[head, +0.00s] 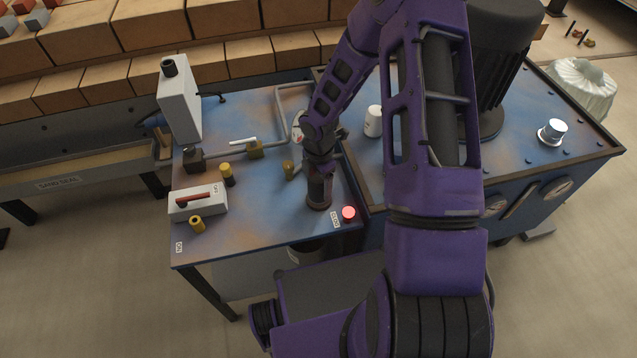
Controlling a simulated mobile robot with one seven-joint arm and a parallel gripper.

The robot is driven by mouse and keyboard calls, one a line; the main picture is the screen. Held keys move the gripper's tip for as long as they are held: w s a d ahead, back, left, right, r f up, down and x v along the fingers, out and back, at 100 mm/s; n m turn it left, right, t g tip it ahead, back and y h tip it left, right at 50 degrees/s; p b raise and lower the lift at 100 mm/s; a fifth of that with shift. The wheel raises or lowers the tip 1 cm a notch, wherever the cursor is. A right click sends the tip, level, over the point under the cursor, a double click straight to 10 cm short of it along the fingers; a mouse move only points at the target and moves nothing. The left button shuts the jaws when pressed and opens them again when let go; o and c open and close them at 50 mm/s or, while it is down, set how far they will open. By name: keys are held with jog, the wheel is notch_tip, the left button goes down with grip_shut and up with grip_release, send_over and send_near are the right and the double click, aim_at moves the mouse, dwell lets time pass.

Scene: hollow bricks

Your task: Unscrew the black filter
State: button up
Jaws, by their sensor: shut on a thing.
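The black filter (318,192) is a dark upright cylinder on the blue bench top, near its front right part. My gripper (319,170) comes down on it from above and is shut around its upper part. The lower part of the filter and a wider base ring show below the fingers. My wrist and fingers hide the filter's top, and the fingertips are dark and small in this view.
Left are a switch box (197,203) with a red lever, small yellow-black fittings (227,174), and a tall white tank (181,103). Pipes run behind. A white canister (373,121) and dark motor (498,70) stand right.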

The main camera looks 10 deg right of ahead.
jog(key=o, duration=1.5)
notch_tip(320, 180, up, 18)
jog(key=shift+f+p, duration=0.25)
jog(key=shift+p, duration=0.75)
jog(key=shift+f, duration=0.15)
